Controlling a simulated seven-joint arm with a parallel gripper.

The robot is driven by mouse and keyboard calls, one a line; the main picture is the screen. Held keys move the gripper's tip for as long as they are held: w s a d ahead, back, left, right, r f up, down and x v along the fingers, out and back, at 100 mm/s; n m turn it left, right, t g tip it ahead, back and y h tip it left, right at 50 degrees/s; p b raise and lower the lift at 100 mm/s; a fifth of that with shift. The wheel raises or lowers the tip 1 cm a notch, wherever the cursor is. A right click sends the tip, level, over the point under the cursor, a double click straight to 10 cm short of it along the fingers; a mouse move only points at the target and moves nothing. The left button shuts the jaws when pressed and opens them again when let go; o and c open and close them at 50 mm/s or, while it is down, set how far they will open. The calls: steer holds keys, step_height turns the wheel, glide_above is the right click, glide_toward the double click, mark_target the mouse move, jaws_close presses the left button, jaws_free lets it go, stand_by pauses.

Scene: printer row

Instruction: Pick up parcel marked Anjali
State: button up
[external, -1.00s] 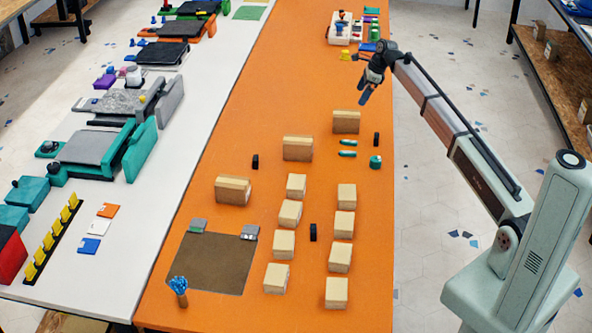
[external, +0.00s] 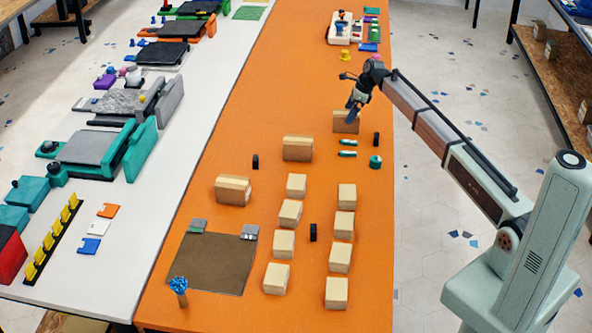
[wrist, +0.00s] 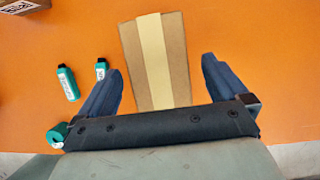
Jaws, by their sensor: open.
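A brown cardboard parcel (external: 342,124) with a pale tape strip lies at the far end of the parcel group on the orange table. My gripper (external: 353,108) is over it, pointing down, and is open. In the wrist view the parcel (wrist: 157,62) lies between and beyond the two dark fingers of my gripper (wrist: 162,80), apart from them. No name shows on its visible faces. Other parcels, such as the wide ones (external: 297,149) and (external: 233,190) and two columns of smaller boxes (external: 289,213), stand nearer; their markings are not readable.
Two green bottles (wrist: 67,83) and a green tape roll (external: 375,162) lie near the parcel. Small black items (external: 376,139) stand around. A brown mat (external: 210,263) and a pen cup (external: 181,298) are at the near left.

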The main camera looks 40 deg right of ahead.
steer(key=shift+x, duration=2.3)
steer(key=shift+s+f, duration=0.1)
steer(key=shift+s, duration=0.05)
steer(key=shift+c, duration=0.4)
steer(key=c, duration=1.1)
